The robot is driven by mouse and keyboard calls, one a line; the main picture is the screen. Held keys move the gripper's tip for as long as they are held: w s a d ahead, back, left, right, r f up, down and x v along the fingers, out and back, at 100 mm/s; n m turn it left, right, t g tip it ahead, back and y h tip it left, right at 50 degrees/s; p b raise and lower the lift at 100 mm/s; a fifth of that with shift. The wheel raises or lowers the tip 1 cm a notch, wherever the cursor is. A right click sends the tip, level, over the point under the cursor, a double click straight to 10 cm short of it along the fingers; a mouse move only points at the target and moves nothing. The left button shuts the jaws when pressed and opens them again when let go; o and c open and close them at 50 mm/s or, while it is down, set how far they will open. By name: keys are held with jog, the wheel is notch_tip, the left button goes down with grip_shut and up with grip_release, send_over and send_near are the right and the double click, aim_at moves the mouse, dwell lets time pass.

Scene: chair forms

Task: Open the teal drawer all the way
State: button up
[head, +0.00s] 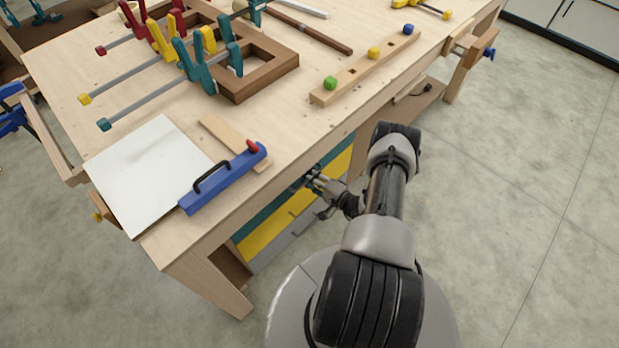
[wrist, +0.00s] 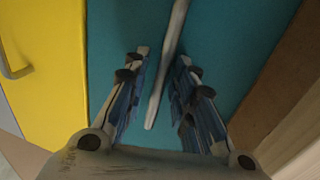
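The teal drawer (head: 262,222) is the top drawer under the workbench's front edge, partly hidden by the tabletop and my arm. Its front looks level with the yellow drawer below, so it appears closed. In the wrist view the teal front (wrist: 235,50) fills the middle. Its pale bar handle (wrist: 166,75) runs between my two fingers. My gripper (head: 309,180) is at the drawer front, and in the wrist view my gripper (wrist: 164,57) is open. A gap shows on both sides of the handle.
A yellow drawer (head: 268,237) and a grey drawer (head: 282,245) lie below. The workbench top (head: 300,130) overhangs them and carries clamps, a wooden frame and a blue jig (head: 225,178). The floor (head: 510,210) to the right is clear.

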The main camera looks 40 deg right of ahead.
grip_shut()
dwell(0.4)
jog(key=shift+s, duration=0.15)
